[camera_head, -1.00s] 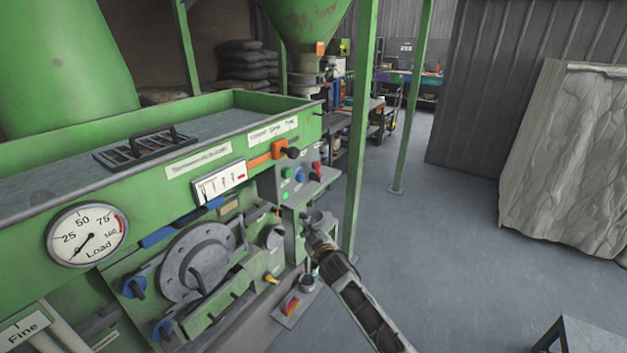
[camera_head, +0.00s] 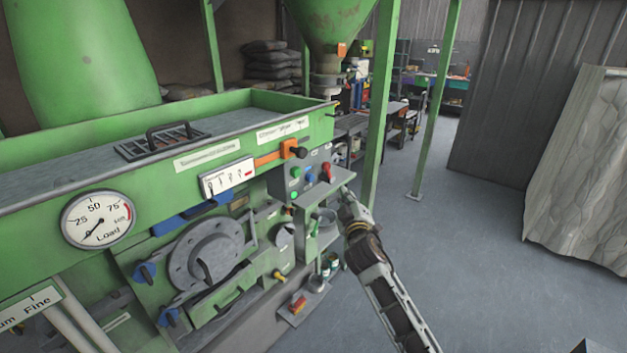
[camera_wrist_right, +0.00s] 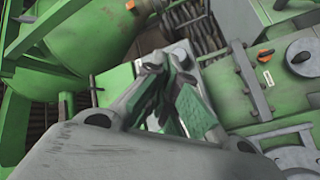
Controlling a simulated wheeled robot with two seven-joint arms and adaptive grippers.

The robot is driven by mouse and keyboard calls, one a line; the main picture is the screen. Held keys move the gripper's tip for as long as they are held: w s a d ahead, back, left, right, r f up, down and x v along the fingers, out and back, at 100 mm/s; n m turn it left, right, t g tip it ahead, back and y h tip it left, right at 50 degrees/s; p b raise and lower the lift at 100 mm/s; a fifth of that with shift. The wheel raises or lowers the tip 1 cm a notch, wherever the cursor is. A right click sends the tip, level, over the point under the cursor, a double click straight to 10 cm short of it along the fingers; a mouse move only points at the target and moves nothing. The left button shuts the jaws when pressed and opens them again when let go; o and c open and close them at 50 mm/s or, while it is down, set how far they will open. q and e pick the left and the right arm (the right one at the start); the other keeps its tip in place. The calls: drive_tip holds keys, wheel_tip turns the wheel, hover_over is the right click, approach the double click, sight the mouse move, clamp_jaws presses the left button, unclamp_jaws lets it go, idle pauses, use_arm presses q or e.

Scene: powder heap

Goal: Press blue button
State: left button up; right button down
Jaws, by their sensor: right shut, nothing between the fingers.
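The blue button (camera_head: 310,178) is on a small grey control panel (camera_head: 312,194) on the right end of the green machine, in the head view. Green buttons (camera_head: 295,172) are to its left and a red control (camera_head: 326,172) is to its right. My right gripper (camera_head: 347,192) is shut and empty, to the right of and slightly below the blue button, apart from it in the picture. Its fingers also show together in the right wrist view (camera_wrist_right: 172,88), where I cannot make out the blue button. My left gripper is not in view.
An orange lever with a black knob (camera_head: 297,151) sticks out above the panel. A green post (camera_head: 380,100) stands behind and right of my gripper. Cans (camera_head: 330,266) stand on a low ledge below.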

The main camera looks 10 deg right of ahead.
sight(309, 177)
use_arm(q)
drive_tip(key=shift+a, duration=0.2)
use_arm(e)
drive_tip(key=shift+d, duration=0.1)
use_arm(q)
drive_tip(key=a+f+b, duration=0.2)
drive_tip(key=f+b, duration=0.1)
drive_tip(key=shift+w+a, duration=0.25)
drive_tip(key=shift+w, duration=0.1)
use_arm(e)
drive_tip(key=w+a, duration=0.5)
drive_tip(key=w, duration=0.2)
drive_tip(key=shift+a, duration=0.3)
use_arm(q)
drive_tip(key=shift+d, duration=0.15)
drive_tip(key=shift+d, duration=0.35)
